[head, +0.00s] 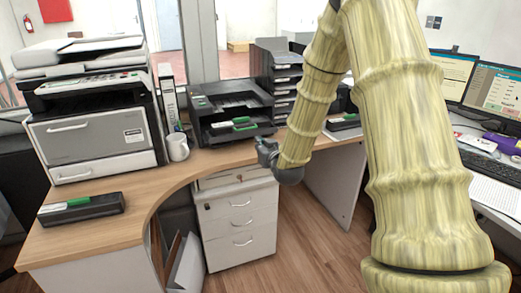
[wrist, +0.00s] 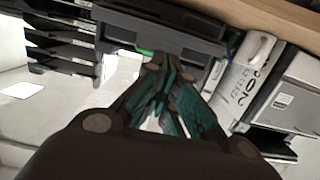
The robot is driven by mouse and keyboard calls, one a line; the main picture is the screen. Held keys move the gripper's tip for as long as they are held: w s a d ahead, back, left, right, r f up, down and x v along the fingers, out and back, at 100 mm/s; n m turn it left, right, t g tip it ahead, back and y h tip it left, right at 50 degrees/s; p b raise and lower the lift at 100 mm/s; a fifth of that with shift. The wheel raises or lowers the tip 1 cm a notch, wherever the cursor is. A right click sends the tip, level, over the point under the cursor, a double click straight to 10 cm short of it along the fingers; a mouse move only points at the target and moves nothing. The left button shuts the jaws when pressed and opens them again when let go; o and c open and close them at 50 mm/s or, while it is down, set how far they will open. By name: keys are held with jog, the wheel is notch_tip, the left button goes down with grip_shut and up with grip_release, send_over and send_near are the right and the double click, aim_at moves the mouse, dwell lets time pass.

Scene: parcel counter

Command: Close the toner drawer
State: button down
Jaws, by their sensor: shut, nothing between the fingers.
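The toner drawer (head: 238,134) is the dark tray pulled out from the low black printer unit (head: 205,103) in the head view. Black cartridges with green parts (head: 243,122) lie in it. In the wrist view the dark drawer (wrist: 165,32) spans the top, with a bit of green at its edge. My gripper (head: 263,146) is in front of and below the drawer, near the desk edge. In the wrist view its teal fingers (wrist: 163,66) are together, empty, with tips close to the drawer front. I cannot tell whether they touch it.
A large grey printer (head: 95,132), a white mug (head: 178,147) and a binder (head: 167,95) stand left of the drawer. A black letter tray stack (head: 275,77) stands behind right. A loose cartridge (head: 82,208) lies front left. White cabinet drawers (head: 240,222) stand below.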

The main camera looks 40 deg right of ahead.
send_near(245, 126)
jog(key=shift+w+d+f+b, duration=0.15)
jog(key=shift+w+f+b, duration=0.1)
jog(key=shift+w, duration=0.35)
jog(key=shift+w+d+f+b, duration=0.1)
jog(key=shift+w+f, duration=0.2)
jog(key=shift+w, duration=0.35)
dwell(0.3)
jog(key=shift+w+r+b+x, duration=0.1)
jog(key=shift+r+b+x, duration=0.25)
jog(key=shift+x, duration=2.55)
jog(key=shift+w+r+b+x, duration=0.1)
jog(key=shift+r+x, duration=0.4)
jog(key=shift+x, duration=2.45)
jog(key=shift+r+b+x, duration=0.25)
jog(key=shift+r+x, duration=0.2)
jog(key=shift+x, duration=2.45)
jog(key=shift+p+v, duration=0.35)
jog(key=shift+v, duration=1.2)
jog(key=shift+f+p+v, duration=0.25)
jog(key=shift+f+v, duration=0.05)
jog(key=shift+v, duration=1.2)
jog(key=shift+f+p+v, duration=0.3)
jog(key=shift+v, duration=1.2)
jog(key=shift+f+p+v, duration=0.25)
jog(key=shift+f+v, duration=0.05)
jog(key=shift+v, duration=1.2)
jog(key=shift+s, duration=0.1)
